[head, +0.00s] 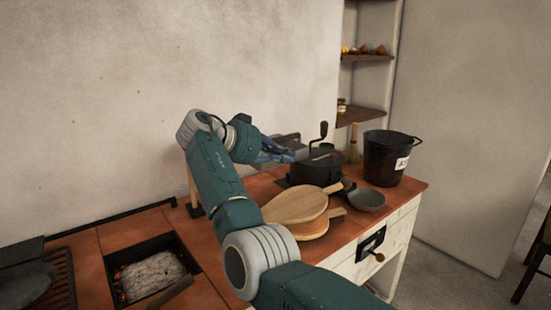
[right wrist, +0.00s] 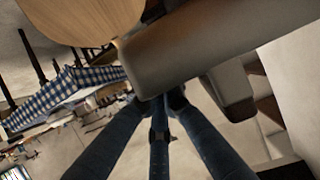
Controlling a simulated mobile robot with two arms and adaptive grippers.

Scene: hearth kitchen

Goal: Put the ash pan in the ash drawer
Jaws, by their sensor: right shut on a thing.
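A grey metal pan, which looks like the ash pan (right wrist: 205,50), is held in my right gripper (head: 278,152). In the right wrist view it lies across the fingertips and fills the upper middle. In the head view only a little of it shows behind the fingers, above the worktop near a dark pot with a crank. I cannot tell which part of the worktop is the ash drawer. A dark front with a brass knob (head: 371,245) sits in the white cabinet face and looks shut. My left gripper is not in view.
An open pit with pale ash (head: 152,275) lies at lower left. Wall shelves stand behind.

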